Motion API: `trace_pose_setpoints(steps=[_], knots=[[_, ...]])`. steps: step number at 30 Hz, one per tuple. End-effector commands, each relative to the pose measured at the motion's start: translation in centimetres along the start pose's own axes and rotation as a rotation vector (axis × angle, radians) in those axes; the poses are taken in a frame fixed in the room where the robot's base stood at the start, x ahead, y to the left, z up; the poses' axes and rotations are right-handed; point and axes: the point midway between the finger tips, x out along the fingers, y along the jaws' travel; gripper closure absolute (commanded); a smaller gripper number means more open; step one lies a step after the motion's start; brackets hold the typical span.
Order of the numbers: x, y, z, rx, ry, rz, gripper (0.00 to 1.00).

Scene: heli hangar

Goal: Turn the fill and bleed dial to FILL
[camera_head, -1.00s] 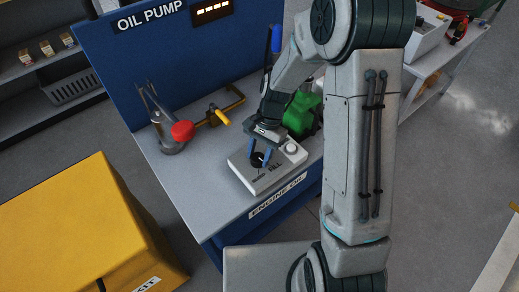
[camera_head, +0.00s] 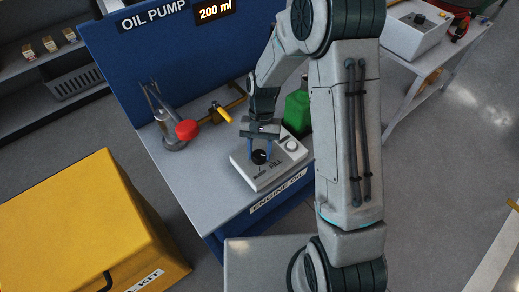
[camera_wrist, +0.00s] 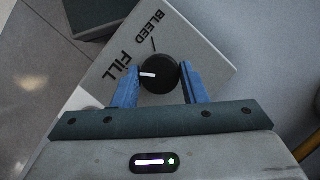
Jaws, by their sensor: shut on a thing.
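The fill and bleed dial (camera_wrist: 160,76) is a round black knob on a light grey box (camera_head: 262,182). In the wrist view its white pointer mark faces left, toward the FILL lettering (camera_wrist: 124,72). The BLEED lettering (camera_wrist: 145,24) is above, and a thin tick line shows near the dial. My gripper (camera_wrist: 160,80) has its blue fingers on both sides of the dial, shut on it. In the head view my gripper (camera_head: 264,151) reaches down onto the dial from above. The display (camera_head: 213,11) on the blue OIL PUMP panel reads 200 ml.
A white round button (camera_head: 292,145) sits on the same box. A yellow kit box (camera_head: 80,220) is at left.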

Motion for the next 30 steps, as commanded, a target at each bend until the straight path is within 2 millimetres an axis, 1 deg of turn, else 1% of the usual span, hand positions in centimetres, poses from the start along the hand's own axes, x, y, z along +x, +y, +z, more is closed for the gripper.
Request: trace_pose_setpoints(steps=[9,10,11,12,20,23,26,30], knots=[[0.0,0.0,0.0,-0.002,0.000,0.002,0.84],[0.0,0.0,0.0,-0.002,-0.001,0.001,0.53],[0.0,0.0,0.0,-0.002,-0.001,0.001,0.45],[0.0,0.0,0.0,-0.002,0.000,0.001,0.39],[-0.1,0.0,0.0,-0.001,0.000,0.000,0.39],[-0.7,0.0,0.0,-0.001,0.003,-0.001,0.39],[-2.0,0.0,0.0,-0.001,0.004,-0.001,0.39],[-5.1,0.0,0.0,0.000,0.006,-0.002,0.39]])
